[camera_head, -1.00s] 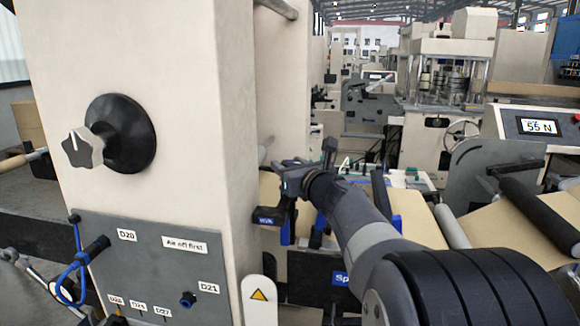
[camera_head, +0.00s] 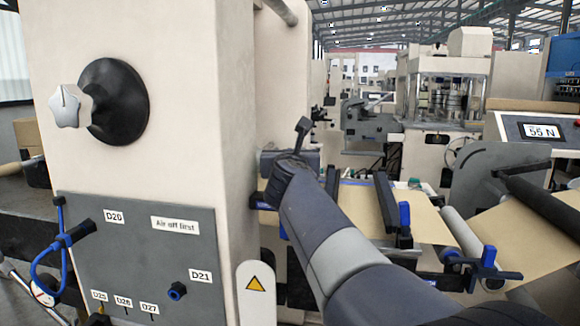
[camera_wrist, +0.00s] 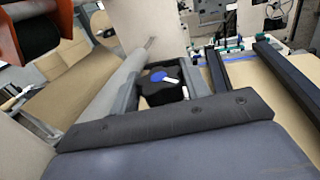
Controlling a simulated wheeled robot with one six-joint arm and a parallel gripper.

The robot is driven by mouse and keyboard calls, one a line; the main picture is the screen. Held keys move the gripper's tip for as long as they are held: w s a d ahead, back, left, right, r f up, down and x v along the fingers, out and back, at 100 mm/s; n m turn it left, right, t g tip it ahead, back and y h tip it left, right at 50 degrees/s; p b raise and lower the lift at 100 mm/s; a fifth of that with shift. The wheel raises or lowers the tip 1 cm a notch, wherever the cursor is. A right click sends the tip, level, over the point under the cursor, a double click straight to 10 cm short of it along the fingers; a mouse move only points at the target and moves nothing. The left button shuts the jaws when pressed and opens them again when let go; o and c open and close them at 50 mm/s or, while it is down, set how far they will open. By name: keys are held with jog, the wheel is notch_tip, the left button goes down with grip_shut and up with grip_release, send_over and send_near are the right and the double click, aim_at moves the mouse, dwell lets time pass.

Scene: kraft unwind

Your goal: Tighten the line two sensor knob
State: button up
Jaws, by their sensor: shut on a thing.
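My gripper (camera_wrist: 161,92) fills the lower part of the wrist view, its two dark fingers on either side of a black knob with a blue cap and a white pointer mark (camera_wrist: 158,76). The gripper is shut on this knob. I can read no label on it, so I cannot tell from the picture which line it belongs to. In the head view my arm reaches to the right side of the beige column, where my gripper (camera_head: 275,164) shows only in part. The held knob is hidden there.
The beige column (camera_head: 190,60) stands close on the left, with a pale star knob (camera_head: 66,106) and a grey panel (camera_head: 140,245). A display (camera_head: 540,131) reading 55 N is at right. Brown web (camera_head: 360,213) and dark bars lie beyond the arm.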

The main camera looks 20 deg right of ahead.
jog(key=shift+r+m+h, duration=0.2)
jog(key=shift+m+h, duration=0.2)
jog(key=shift+h, duration=0.1)
jog(key=o, duration=1)
jog(key=shift+f, duration=0.1)
jog(key=b+v, duration=0.1)
jog(key=v, duration=1)
jog(key=shift+w, duration=0.1)
